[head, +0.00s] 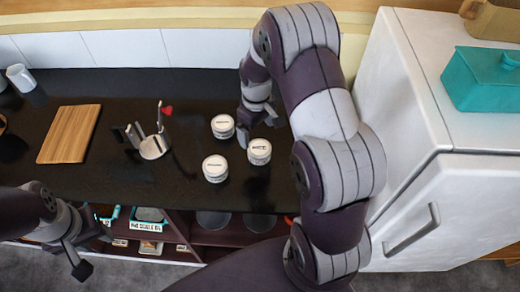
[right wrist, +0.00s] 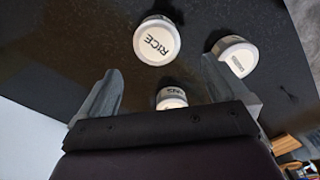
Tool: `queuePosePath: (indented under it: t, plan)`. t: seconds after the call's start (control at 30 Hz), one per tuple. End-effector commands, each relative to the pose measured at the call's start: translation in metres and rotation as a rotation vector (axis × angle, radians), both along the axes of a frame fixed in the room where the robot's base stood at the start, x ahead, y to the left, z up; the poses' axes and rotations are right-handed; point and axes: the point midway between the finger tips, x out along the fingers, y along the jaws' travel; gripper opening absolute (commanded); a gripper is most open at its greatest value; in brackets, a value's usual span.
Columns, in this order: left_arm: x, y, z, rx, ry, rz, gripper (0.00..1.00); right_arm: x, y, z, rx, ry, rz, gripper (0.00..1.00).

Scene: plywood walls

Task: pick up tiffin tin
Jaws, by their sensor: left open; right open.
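Three round tins with white labelled lids stand on the black counter. The right one (head: 260,151) reads RICE in the right wrist view (right wrist: 157,42). The front-left one (head: 215,168) also shows at the wrist view's right (right wrist: 235,58). The back one (head: 222,127) shows in the wrist view (right wrist: 171,97) between my fingers, partly hidden by the gripper body. Only RICE is legible, so I cannot tell which is the tiffin tin. My right gripper (head: 256,127) is open and empty, just right of the back tin. My left gripper (head: 92,252) is open before the counter's front edge.
A wooden board (head: 70,134), a small rack (head: 152,146) with a red-tipped item and a white mug (head: 20,77) are left on the counter. A white fridge (head: 425,150) stands right, with a teal lidded box (head: 484,80) on top. Shelves with baskets (head: 148,222) lie below.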

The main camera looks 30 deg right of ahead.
Motion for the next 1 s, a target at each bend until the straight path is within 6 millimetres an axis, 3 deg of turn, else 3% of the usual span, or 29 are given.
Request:
queuePosePath:
  t: [0.13, 0.37, 0.5, 0.6, 0.8, 0.83, 0.87, 1.0]
  plan:
    - [0.000, 0.000, 0.010, 0.000, 0.000, 0.000, 0.43, -0.001, 0.000, -0.031, 0.001, 0.004, -0.002, 1.00]
    - [0.000, 0.000, 0.023, 0.000, 0.000, 0.000, 0.43, -0.003, -0.001, -0.060, 0.001, 0.004, -0.003, 1.00]
    - [0.000, 0.000, 0.033, 0.000, -0.001, 0.000, 0.43, -0.005, -0.003, -0.088, 0.001, 0.003, -0.002, 1.00]
    - [0.000, 0.000, 0.034, 0.000, 0.000, 0.000, 0.43, -0.004, -0.003, -0.100, 0.000, 0.000, -0.002, 1.00]
    - [0.000, 0.000, 0.033, 0.000, 0.000, 0.000, 0.43, -0.003, -0.003, -0.102, -0.001, -0.001, -0.003, 1.00]
    - [0.000, 0.000, 0.033, 0.000, 0.000, 0.000, 0.43, -0.004, -0.003, -0.102, -0.001, -0.001, -0.003, 0.97]
    - [0.000, 0.000, 0.033, 0.000, 0.000, 0.000, 0.43, -0.004, -0.003, -0.102, -0.001, -0.001, -0.003, 0.87]
    - [0.000, 0.000, 0.033, 0.000, 0.000, 0.000, 0.43, -0.004, -0.003, -0.102, -0.001, -0.001, -0.003, 0.41]
